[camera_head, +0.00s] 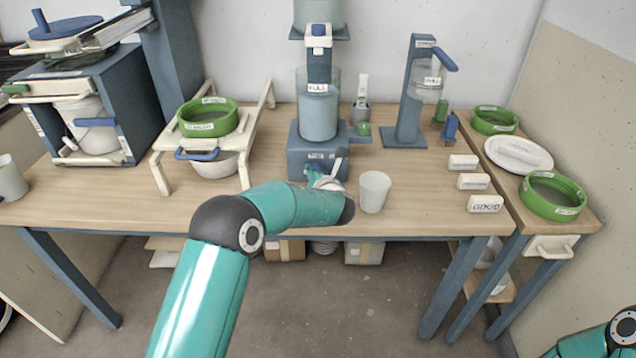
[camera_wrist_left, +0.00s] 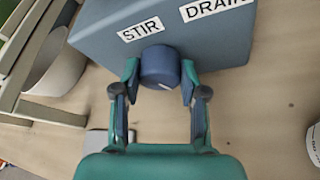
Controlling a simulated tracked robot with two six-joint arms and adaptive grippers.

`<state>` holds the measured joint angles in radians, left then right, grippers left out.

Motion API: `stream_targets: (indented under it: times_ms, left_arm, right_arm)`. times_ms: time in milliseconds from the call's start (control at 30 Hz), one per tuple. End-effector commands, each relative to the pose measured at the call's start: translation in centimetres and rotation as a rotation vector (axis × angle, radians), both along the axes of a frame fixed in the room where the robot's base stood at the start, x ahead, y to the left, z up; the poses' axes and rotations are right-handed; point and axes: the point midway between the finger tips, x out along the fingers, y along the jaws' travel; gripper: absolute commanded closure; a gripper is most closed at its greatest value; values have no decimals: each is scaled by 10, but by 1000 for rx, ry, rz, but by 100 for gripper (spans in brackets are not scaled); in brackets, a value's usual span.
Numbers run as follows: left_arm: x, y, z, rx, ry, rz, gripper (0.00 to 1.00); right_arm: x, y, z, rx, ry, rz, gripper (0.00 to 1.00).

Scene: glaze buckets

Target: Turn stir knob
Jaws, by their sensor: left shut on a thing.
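The stir knob (camera_wrist_left: 160,66) is a round dark blue knob with a pale mark on its face. It sits under the STIR label (camera_wrist_left: 142,29) on the blue base of the mixing stand (camera_head: 318,148). My left gripper (camera_wrist_left: 160,88) is shut on the knob, one finger on each side. In the head view my left arm reaches up to the front of the base, and the wrist (camera_head: 325,190) hides most of the knob and fingers. A DRAIN label (camera_wrist_left: 215,8) is to the right of STIR. My right gripper is out of view.
A white cup (camera_head: 374,191) stands just right of my left wrist. A white rack (camera_head: 163,176) with a green sieve (camera_head: 208,118) stands to the left. A blue dispenser stand (camera_head: 408,125) and several white labelled blocks are to the right. Bare table lies between them.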

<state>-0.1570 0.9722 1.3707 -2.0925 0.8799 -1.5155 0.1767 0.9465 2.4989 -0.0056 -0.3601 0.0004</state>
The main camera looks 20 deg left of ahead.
Motion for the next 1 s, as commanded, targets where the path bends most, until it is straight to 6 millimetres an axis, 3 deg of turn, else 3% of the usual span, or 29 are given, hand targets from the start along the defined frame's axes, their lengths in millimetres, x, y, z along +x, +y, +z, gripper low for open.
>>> stream_targets:
  times_ms: [33,1000]
  left_arm:
    - [0,-1,-8,-44,-11,-5,92]
    - [-3,7,-10,-931,-265,0,92]
  right_arm:
    - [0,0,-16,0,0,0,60]
    - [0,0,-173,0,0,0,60]
